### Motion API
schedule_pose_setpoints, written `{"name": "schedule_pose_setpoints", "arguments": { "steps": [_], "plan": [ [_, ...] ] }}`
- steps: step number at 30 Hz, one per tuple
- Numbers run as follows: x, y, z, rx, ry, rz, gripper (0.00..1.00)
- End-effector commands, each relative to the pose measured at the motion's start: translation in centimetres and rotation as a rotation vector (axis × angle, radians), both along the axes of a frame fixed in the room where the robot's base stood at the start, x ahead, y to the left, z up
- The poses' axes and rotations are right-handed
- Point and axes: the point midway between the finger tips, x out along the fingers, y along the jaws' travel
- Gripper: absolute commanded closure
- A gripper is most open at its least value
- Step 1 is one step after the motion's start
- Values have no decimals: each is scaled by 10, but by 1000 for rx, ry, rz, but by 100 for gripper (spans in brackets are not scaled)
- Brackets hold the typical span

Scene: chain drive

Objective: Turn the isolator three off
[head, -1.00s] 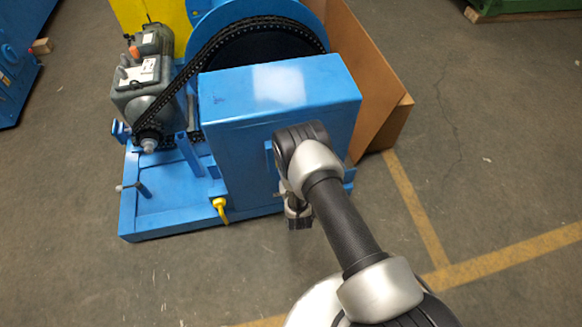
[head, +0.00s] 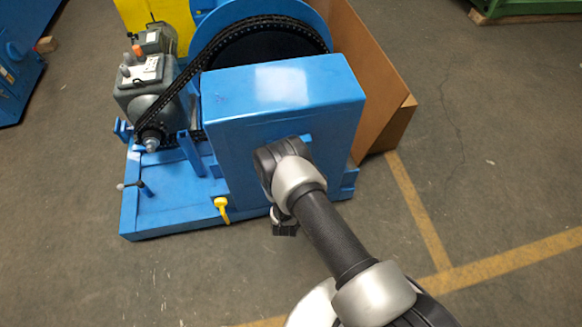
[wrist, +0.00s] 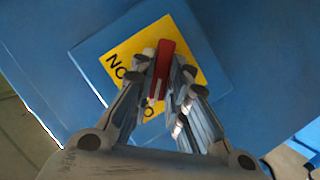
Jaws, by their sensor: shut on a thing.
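The isolator is a red handle (wrist: 164,62) on a yellow square plate (wrist: 186,40) with dark lettering, partly covered, fixed to a blue box face. My gripper (wrist: 163,78) has its two fingers closed on either side of the red handle in the wrist view. The handle stands nearly upright in that picture and lies roughly diagonally across the tilted plate. In the head view my arm reaches the front of the blue housing (head: 285,85), and the handle is hidden there. I cannot read any isolator number.
A motor (head: 148,90) and a black chain (head: 190,70) are left of the housing. A yellow-handled part (head: 221,207) sits on the blue base (head: 165,212) left of my arm. A brown panel (head: 385,95) stands behind right. The grey floor in front is open.

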Motion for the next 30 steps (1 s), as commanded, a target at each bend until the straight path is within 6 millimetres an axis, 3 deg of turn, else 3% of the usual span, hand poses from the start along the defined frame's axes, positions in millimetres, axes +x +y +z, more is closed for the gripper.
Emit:
{"name": "schedule_pose_setpoints", "arguments": {
  "steps": [9,10,18,30],
  "plan": [
    [0,0,0,-4,0,1,100],
    [0,0,0,-4,0,1,84],
    [0,0,0,-2,0,1,66],
    [-5,1,1,-2,2,2,65]
  ]
}}
